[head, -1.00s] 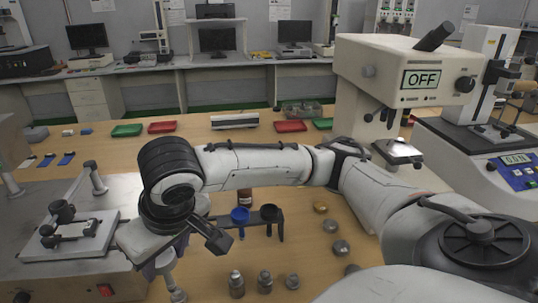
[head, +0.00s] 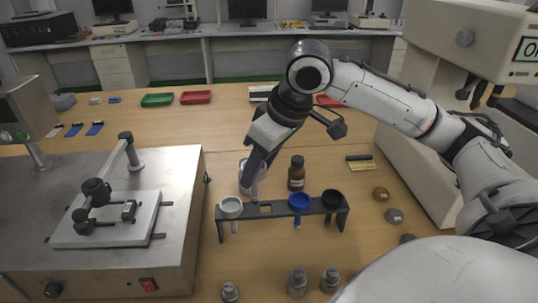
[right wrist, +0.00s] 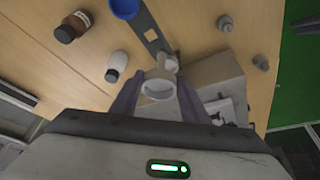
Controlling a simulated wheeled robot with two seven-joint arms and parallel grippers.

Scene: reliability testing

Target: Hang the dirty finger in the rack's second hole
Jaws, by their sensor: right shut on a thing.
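The dark rack (head: 317,212) stands on the table. From left to right it has a white finger (head: 231,207), an empty hole (head: 265,207), a blue finger (head: 299,202) and a black finger (head: 333,199). My right gripper (head: 256,174) is above and behind the rack's left half, pointing down. In the right wrist view it is shut on a whitish ring-topped finger (right wrist: 158,90), apart from the rack's white finger (right wrist: 167,62) beyond it. In the head view the held finger is hard to separate from the pale bottle behind it. My left gripper is out of view.
A brown bottle (head: 296,173) and a pale bottle (right wrist: 117,66) stand behind the rack. Several metal weights (head: 297,283) stand in front and to the right. A steel-topped machine (head: 172,180) is close on the left; a large instrument (head: 420,150) stands right.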

